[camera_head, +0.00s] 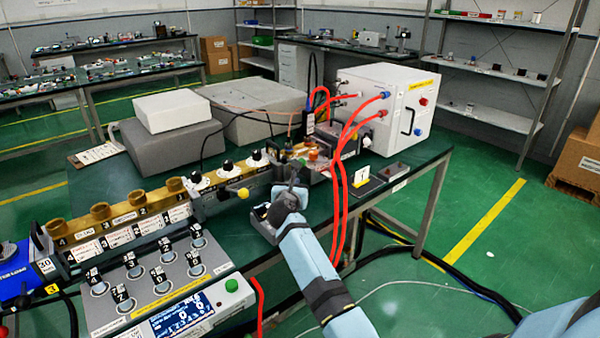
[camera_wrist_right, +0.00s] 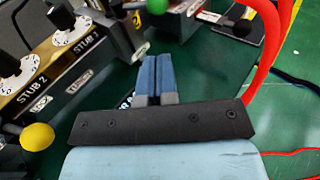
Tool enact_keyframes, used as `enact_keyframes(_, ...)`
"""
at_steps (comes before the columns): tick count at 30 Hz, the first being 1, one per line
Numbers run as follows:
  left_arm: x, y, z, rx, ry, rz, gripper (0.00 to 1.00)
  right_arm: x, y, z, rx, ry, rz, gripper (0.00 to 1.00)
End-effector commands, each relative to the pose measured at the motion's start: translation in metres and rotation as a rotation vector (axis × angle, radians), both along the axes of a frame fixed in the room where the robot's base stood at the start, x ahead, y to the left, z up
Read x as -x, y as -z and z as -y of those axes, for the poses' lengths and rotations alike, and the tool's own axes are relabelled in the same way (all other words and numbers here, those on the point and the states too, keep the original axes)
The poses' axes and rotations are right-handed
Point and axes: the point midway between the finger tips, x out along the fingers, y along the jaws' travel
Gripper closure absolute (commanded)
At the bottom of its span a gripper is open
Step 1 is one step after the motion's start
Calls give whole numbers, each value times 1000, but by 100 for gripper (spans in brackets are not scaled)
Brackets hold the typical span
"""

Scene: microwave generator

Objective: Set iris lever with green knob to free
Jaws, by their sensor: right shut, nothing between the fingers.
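The green knob (camera_wrist_right: 157,5) shows at the top edge of the right wrist view, cut off by the frame. Its lever's setting and any label reading free cannot be made out. In the head view I cannot pick the knob out clearly near my wrist. My right gripper (camera_wrist_right: 157,78) is shut and empty, its blue fingers side by side. They point toward the green knob, with a visible gap below it in the picture. In the head view the right gripper (camera_head: 292,184) is beside the front of the brass and grey assembly. My left gripper is not in view.
A yellow knob (camera_head: 243,193) sticks out from the stub tuner section (camera_head: 222,190). Red hoses (camera_head: 336,190) hang just right of my right arm, from the white cabinet (camera_head: 390,110). A control panel (camera_head: 165,290) stands at the front left. Green tabletop shows beneath the gripper.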

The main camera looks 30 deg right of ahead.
Motion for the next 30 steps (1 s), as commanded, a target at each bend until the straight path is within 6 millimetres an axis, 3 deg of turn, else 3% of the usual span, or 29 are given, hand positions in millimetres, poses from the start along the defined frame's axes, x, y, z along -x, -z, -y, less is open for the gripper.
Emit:
enact_keyframes(6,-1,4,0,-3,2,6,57,-34,6,34,5,1,-1,100)
enact_keyframes(12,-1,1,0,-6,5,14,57,-53,0,52,4,1,0,100)
enact_keyframes(30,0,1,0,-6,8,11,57,-60,-3,59,2,-6,-1,100)
